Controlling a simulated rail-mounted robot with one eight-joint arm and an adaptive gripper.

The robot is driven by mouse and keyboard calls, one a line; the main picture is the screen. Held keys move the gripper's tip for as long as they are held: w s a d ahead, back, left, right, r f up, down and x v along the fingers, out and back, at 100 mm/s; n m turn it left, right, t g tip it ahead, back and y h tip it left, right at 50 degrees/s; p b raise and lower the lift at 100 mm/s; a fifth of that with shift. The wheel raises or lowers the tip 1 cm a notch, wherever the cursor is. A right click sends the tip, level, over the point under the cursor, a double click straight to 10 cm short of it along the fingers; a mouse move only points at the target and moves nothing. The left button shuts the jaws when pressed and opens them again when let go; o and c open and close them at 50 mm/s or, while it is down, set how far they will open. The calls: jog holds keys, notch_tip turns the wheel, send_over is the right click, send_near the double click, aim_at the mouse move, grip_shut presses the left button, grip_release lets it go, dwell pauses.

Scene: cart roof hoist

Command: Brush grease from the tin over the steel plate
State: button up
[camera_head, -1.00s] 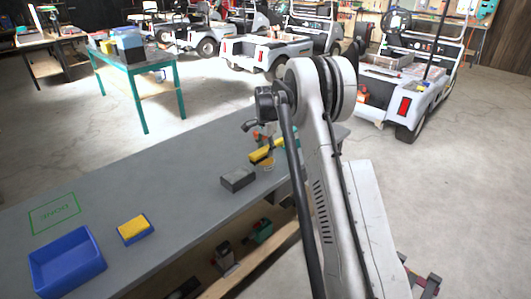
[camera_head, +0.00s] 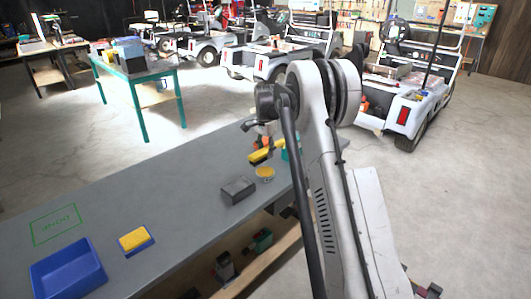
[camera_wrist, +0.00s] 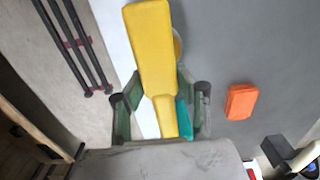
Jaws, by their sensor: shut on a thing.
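My gripper (camera_wrist: 160,108) is shut on the yellow brush (camera_wrist: 153,50), gripping its narrower handle end. In the head view the yellow brush (camera_head: 262,154) is held tilted, above and apart from the tin (camera_head: 265,173). The round tin with yellowish contents stands on the bench. In the wrist view only a sliver of the tin's rim (camera_wrist: 178,45) shows behind the brush. A dark grey block (camera_head: 238,190) lies left of the tin. I cannot tell whether it is the steel plate; no other plate is clear. My arm hides part of the bench.
The grey bench (camera_head: 170,195) carries a blue bin (camera_head: 68,268), a yellow-topped blue block (camera_head: 135,240) and a green marked square (camera_head: 57,222). An orange block (camera_wrist: 241,101) shows right of my gripper in the wrist view. The bench's middle is clear.

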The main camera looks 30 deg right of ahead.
dwell(0.3)
jog(key=shift+s+d+f+m+p, duration=0.1)
jog(key=shift+s+d+f+m, duration=0.4)
jog(key=shift+d+f+m, duration=0.75)
jog(key=shift+s+d+f+m+p, duration=0.1)
jog(key=shift+s+d+f+m, duration=0.55)
jog(key=shift+m, duration=1.1)
jog(key=shift+s+d+f+m+p, duration=0.1)
jog(key=shift+s+d+f+m, duration=0.2)
jog(key=shift+d+f+m, duration=0.75)
jog(key=shift+a+f+m+b, duration=0.3)
jog(key=shift+f+m+b, duration=0.15)
jog(key=shift+f, duration=0.1)
notch_tip(320, 180, up, 7)
jog(key=p, duration=0.2)
